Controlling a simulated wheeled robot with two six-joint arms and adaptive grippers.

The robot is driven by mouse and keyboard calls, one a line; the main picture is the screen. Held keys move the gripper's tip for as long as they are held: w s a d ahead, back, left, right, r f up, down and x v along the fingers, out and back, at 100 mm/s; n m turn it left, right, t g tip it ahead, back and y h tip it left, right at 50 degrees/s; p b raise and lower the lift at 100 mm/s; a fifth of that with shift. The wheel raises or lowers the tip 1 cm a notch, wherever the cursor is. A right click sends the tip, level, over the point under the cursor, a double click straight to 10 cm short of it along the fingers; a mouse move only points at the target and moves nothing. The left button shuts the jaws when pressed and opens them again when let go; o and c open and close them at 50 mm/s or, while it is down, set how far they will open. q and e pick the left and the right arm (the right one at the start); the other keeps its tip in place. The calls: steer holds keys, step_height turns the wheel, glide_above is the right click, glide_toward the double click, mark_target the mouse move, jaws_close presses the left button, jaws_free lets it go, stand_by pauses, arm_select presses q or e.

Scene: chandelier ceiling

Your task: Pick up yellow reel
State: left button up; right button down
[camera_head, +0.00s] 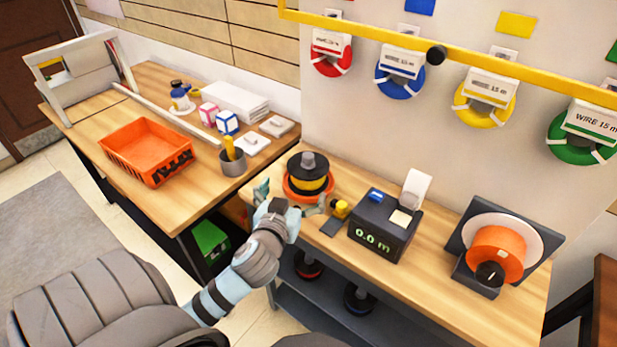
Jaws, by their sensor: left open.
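The yellow reel (312,184) has black flanges, yellow winding and a grey knob on top. It sits upright on an orange round base (300,196) at the left end of the right wooden bench. My left gripper (293,193) is open at the near side of the reel. One finger is to the left of the orange base and the other is to its front right. The gripper hides part of the base's near edge, and I cannot tell whether the fingers touch it. My right gripper is not in view.
A dark meter box (383,226) stands right of the reel, with a small yellow part (341,208) between them. An orange reel (497,253) is on a stand farther right. A grey cup (232,163) and orange crate (147,150) are on the left bench. Wire coils hang above.

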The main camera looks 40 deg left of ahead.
mark_target(307, 164)
arm_select(q)
steer(key=x, duration=1.4)
steer(key=shift+w+a+r+b, duration=0.15)
steer(key=shift+a+b, duration=0.05)
steer(key=shift+b, duration=0.15)
steer(key=shift+r, duration=0.1)
steer(key=c, duration=1.2)
steer(key=shift+c, duration=0.2)
